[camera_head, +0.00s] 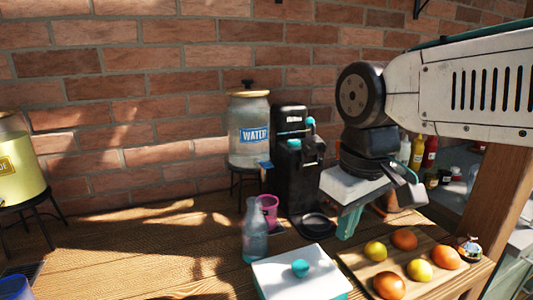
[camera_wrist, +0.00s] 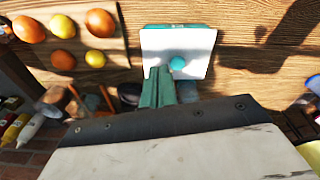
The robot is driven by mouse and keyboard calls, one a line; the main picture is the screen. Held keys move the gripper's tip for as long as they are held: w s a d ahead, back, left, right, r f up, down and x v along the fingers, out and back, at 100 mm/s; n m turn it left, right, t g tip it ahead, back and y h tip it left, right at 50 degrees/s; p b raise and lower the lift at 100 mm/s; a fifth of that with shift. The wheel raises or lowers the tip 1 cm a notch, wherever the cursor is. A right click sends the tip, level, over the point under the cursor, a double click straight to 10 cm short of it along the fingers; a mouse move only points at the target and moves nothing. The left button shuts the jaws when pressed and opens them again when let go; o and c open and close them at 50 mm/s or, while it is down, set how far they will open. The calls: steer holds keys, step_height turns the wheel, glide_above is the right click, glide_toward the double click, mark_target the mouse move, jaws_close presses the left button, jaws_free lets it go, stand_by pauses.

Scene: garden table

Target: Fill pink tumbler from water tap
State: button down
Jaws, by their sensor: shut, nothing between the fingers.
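The pink tumbler (camera_head: 268,210) stands on the wooden table, partly hidden behind a clear bottle (camera_head: 255,232). A glass dispenser labelled WATER (camera_head: 249,130) stands on a black stand behind it. Its blue tap (camera_head: 265,164) is at the front, just above and near the tumbler. My gripper (camera_head: 347,224) is shut and empty, in the air to the right of the tumbler and the black machine. In the wrist view my gripper (camera_wrist: 158,88) points over the table near a white box; I cannot make out the tumbler there.
A black coffee machine (camera_head: 292,165) stands between the dispenser and my arm. A white box with a teal knob (camera_head: 290,275) is in front. A board (camera_head: 366,279) with oranges and lemons lies right. A yellow drink dispenser (camera_head: 20,165) is left. The table's left middle is clear.

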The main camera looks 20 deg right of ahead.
steer(key=w+r+n, duration=0.7)
steer(key=w+r, duration=0.3)
steer(key=w, duration=0.3)
step_height(320, 180, up, 6)
steer(key=f+n+g, duration=0.1)
steer(key=n, duration=0.8)
glide_above(267, 164)
steer(key=shift+r, duration=0.25)
steer(key=shift+f, duration=0.1)
step_height(267, 164, down, 14)
steer(key=shift+r, duration=0.1)
steer(key=shift+s, duration=0.1)
